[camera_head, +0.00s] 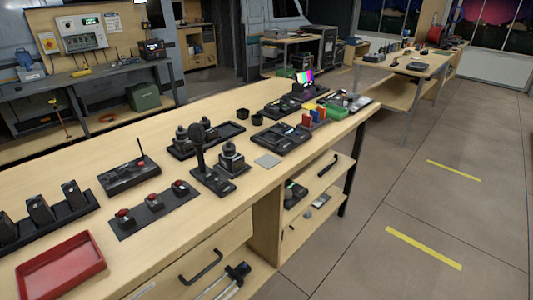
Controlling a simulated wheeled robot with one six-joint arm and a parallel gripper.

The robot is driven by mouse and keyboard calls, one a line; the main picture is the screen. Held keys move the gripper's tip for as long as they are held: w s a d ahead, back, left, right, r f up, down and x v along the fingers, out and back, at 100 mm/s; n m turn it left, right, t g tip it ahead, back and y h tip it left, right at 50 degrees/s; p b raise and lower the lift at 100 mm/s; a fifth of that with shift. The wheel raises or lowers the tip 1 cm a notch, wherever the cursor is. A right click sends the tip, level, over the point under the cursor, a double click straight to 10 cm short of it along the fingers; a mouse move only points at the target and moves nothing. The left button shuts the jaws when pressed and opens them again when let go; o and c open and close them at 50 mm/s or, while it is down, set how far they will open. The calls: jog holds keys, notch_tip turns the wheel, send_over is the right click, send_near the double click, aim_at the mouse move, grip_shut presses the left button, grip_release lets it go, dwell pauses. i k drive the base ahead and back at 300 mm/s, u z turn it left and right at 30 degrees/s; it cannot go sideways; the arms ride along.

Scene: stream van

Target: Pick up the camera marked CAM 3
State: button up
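I can read no CAM 3 label in this view. Two dark, stubby devices stand upright on black bases on the long wooden bench (140,262): one at the back (182,141) and one nearer the front edge (231,158). Several dark upright units (72,196) stand in a black holder at the left. I cannot tell which of these, if any, is a camera. My gripper is not in view.
A red tray (62,268), a panel with red buttons (153,208) and a black box with an antenna (128,177) lie on the bench. A taller black upright device (198,145) stands mid-bench. Open shelves (322,183) are below; the floor (445,170) at right is clear.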

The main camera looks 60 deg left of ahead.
aim_at(232, 161)
jog(key=u, duration=0.2)
jog(key=i, duration=0.8)
jog(key=u, duration=1.05)
jog(key=i, duration=0.65)
jog(key=u, duration=0.65)
